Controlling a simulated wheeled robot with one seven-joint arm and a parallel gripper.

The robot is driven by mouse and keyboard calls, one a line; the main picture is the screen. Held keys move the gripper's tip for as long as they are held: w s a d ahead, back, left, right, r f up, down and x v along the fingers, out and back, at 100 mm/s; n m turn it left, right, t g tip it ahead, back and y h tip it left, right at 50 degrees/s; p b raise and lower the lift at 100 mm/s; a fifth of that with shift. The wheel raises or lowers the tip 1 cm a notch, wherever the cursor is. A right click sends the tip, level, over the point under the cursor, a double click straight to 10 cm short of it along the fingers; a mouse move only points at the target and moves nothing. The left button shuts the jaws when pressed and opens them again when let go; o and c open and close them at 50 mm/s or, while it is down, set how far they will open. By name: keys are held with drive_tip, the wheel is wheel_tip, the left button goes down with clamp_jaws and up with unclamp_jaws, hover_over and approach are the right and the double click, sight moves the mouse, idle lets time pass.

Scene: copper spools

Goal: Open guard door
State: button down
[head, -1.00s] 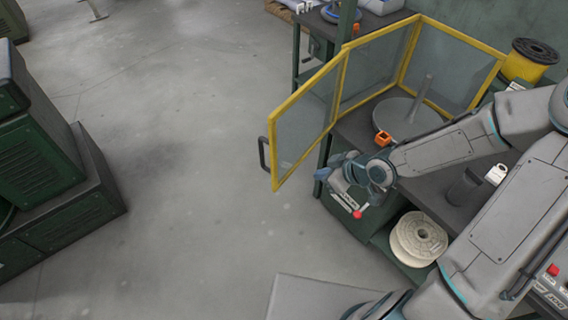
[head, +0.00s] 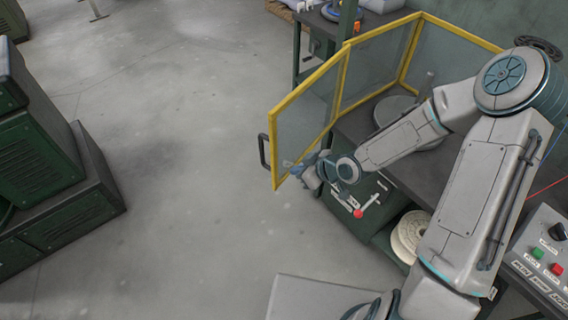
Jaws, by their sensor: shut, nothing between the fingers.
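The guard door (head: 304,108) is a clear panel in a yellow frame. It stands swung out from the yellow-framed guard (head: 375,66) around the spindle plate. A dark pull handle (head: 263,151) is on its outer left edge. My gripper (head: 290,168) is at the lower part of the door, on the inner side of the panel, just right of the handle edge. It is shut and holds nothing. I cannot tell whether the fingers touch the panel. My arm hides part of the spindle plate (head: 390,108).
A lever with a red knob (head: 358,213) sticks out below my wrist. A pale spool (head: 408,236) sits on the lower shelf. A control panel (head: 545,250) is at the right. Green cabinets (head: 60,195) stand far left. The floor left of the door is clear.

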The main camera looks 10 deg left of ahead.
sight(277, 164)
drive_tip(key=shift+w+a+f+p, duration=0.2)
drive_tip(key=shift+w+a, duration=0.15)
drive_tip(key=shift+a, duration=0.4)
drive_tip(key=shift+w+a+f+p, duration=0.1)
drive_tip(key=shift+w+a+p, duration=0.2)
drive_tip(key=shift+a, duration=0.45)
drive_tip(key=shift+w+a+f+p, duration=0.15)
drive_tip(key=shift+w+a, duration=0.2)
drive_tip(key=shift+a, duration=0.4)
drive_tip(key=shift+a, duration=0.1)
